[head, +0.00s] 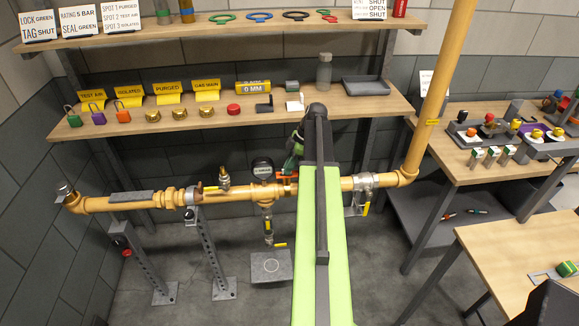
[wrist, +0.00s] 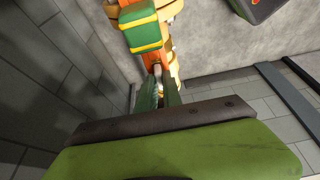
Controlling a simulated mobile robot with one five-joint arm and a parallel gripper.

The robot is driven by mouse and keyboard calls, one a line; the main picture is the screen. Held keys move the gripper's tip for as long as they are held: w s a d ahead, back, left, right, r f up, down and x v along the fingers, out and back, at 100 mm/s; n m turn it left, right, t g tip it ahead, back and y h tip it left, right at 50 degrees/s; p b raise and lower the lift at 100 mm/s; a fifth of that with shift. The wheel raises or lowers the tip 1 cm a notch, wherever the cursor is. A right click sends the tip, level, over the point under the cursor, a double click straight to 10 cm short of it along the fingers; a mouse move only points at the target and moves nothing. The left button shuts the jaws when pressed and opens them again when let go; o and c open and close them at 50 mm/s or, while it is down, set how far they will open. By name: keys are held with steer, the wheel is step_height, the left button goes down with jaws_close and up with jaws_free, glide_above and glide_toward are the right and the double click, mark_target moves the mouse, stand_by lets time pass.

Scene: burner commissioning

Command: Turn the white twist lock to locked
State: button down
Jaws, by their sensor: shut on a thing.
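In the wrist view, my gripper (wrist: 159,92) has its two green fingers close together on an orange strip (wrist: 150,60). The strip runs up to a green block with yellow edges (wrist: 146,34). In the head view, an orange piece (head: 287,176) shows on the yellow pipe, beside my green arm. My arm hides most of the gripper and part of the pipe there. I cannot pick out the white twist lock with certainty. A small white piece (head: 294,104) lies on the lower shelf, and small white-and-green pieces (head: 493,153) stand on the right table.
The yellow pipe (head: 110,203) crosses the scene, with a gauge (head: 262,168) close left of my arm. The lower shelf (head: 230,125) holds padlocks, brass caps and yellow tags. Pipe stands (head: 213,255) rise from the floor. Another table (head: 520,245) stands at the right front.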

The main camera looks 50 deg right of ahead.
steer(key=m, duration=0.2)
steer(key=m+h, duration=0.1)
steer(key=shift+s+a+m+t, duration=0.15)
steer(key=shift+a+m+t, duration=0.1)
steer(key=shift+m+t, duration=0.15)
steer(key=m+h, duration=0.1)
steer(key=m, duration=0.3)
steer(key=shift+a+t+h, duration=0.15)
steer(key=shift+t+h, duration=0.15)
steer(key=shift+h, duration=0.1)
steer(key=m+h, duration=0.1)
steer(key=m, duration=0.2)
steer(key=m+h, duration=0.1)
steer(key=m, duration=0.1)
steer(key=shift+a+m, duration=0.1)
steer(key=shift+m, duration=0.3)
steer(key=shift+m+g+h, duration=0.4)
steer(key=shift+m+h, duration=0.2)
steer(key=shift+m, duration=1.3)
steer(key=c, duration=1.5)
jaws_free()
